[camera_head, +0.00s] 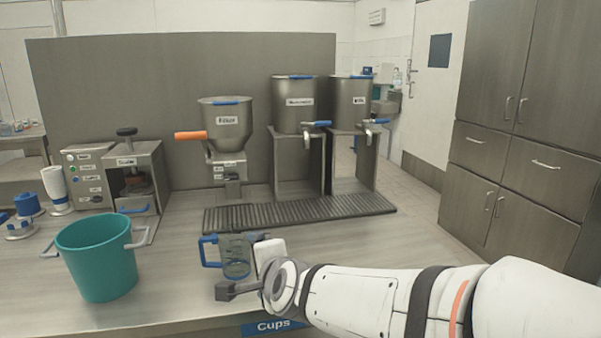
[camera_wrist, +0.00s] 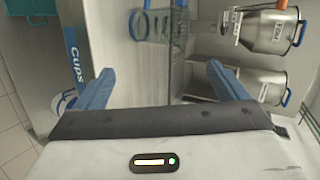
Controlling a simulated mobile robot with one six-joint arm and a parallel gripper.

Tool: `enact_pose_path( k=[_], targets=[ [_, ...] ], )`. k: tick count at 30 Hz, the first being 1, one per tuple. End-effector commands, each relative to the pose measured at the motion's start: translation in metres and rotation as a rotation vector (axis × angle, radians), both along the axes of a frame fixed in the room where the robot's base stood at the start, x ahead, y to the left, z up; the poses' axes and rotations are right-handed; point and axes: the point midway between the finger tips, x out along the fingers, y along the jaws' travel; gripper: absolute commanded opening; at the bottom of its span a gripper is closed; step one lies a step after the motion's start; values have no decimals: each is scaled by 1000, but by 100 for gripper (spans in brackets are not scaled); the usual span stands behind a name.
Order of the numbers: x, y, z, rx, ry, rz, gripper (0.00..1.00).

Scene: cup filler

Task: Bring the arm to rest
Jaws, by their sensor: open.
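My gripper (camera_wrist: 158,72) is open in the wrist view. Its two blue fingers are spread wide with nothing between them. A clear cup with a blue handle (camera_head: 236,262) stands on the worktop in the head view, just beyond my gripper, which partly overlaps it. My white arm reaches in from the right, low over the front of the worktop. The fingers are mostly hidden in the head view.
A teal bucket (camera_head: 100,262) stands front left. Several steel dispensers, one a hopper (camera_head: 226,122), stand at the back behind a drip grate (camera_head: 300,211). A sealing machine (camera_head: 136,180) is at left. A blue Cups label (camera_head: 274,326) marks the front edge. Cabinets (camera_head: 520,130) stand right.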

Motion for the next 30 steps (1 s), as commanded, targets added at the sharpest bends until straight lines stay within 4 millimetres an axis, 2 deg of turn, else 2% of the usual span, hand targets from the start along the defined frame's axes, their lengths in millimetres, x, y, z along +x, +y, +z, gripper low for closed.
enact_pose_path(
  k=[1, 5, 9, 12, 15, 17, 20, 30],
  targets=[
    [-6, -24, 15, -122, 12, 55, 93],
    [-36, -78, 13, -457, 73, 269, 93],
    [-83, -144, 10, -782, 190, 510, 93],
    [-117, -184, 10, -939, 284, 663, 93],
    [-144, -211, 10, -1030, 362, 779, 93],
    [-156, -221, 10, -1061, 395, 827, 93],
    [-166, -226, 9, -1086, 425, 873, 93],
    [-166, -227, 9, -1087, 426, 876, 93]
  ],
)
